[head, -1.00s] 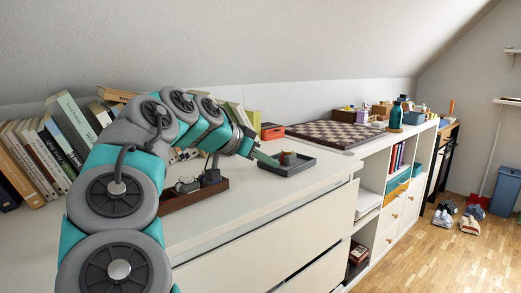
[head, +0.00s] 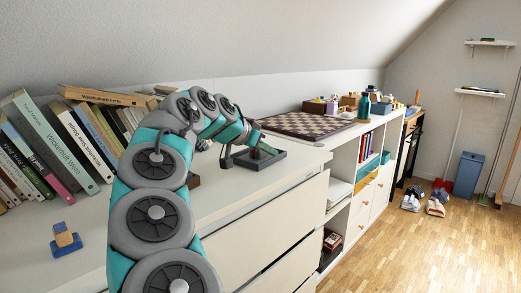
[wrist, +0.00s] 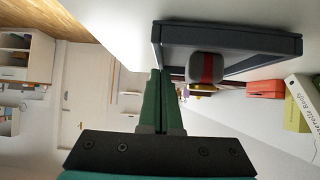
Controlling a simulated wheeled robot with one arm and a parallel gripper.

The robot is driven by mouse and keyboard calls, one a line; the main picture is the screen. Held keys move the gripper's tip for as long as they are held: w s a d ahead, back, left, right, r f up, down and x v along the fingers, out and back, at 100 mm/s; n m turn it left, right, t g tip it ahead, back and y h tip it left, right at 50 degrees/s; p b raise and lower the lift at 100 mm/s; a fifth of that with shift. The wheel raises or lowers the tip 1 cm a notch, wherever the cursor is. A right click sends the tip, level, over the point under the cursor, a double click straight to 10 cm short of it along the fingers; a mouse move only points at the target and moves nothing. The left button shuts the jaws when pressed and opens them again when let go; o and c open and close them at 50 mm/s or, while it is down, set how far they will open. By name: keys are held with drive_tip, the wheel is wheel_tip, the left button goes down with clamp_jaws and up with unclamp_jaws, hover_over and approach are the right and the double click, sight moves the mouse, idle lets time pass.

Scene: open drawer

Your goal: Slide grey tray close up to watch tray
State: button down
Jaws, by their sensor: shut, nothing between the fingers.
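The grey tray (head: 279,158) is shallow and dark, and sits on the white dresser top. It fills the top of the wrist view (wrist: 270,44), with a grey rounded item with a red band (wrist: 207,67) at it. The watch tray (head: 194,181) is brown; only a small end shows beside my arm, nearer than the grey tray, with a gap between them. Its watches are hidden. My gripper (head: 268,151) has green fingers, shut and empty, by the grey tray's right part. In the wrist view the fingertips (wrist: 160,73) are beside the tray's left end; I cannot tell whether they touch.
Books (head: 60,140) line the wall at left. A small orange and blue object (head: 65,240) lies at the front left. A chessboard (head: 305,125) lies beyond the tray, with a blue-green bottle (head: 364,106) farther back. The dresser's front edge is close to the tray.

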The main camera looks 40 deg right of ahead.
sight(230, 183)
drive_tip(key=shift+f, duration=0.35)
drive_tip(key=shift+f, duration=0.1)
drive_tip(key=shift+s+a, duration=0.1)
drive_tip(key=a, duration=0.4)
drive_tip(key=a+b, duration=0.1)
drive_tip(key=a, duration=0.4)
drive_tip(key=s+a+b, duration=0.1)
drive_tip(key=a, duration=0.3)
drive_tip(key=shift+a+f, duration=0.2)
drive_tip(key=shift+a, duration=0.2)
drive_tip(key=shift+a+r+p, duration=0.1)
drive_tip(key=shift+r+p, duration=0.4)
drive_tip(key=shift+r, duration=0.3)
drive_tip(key=shift+s, duration=0.1)
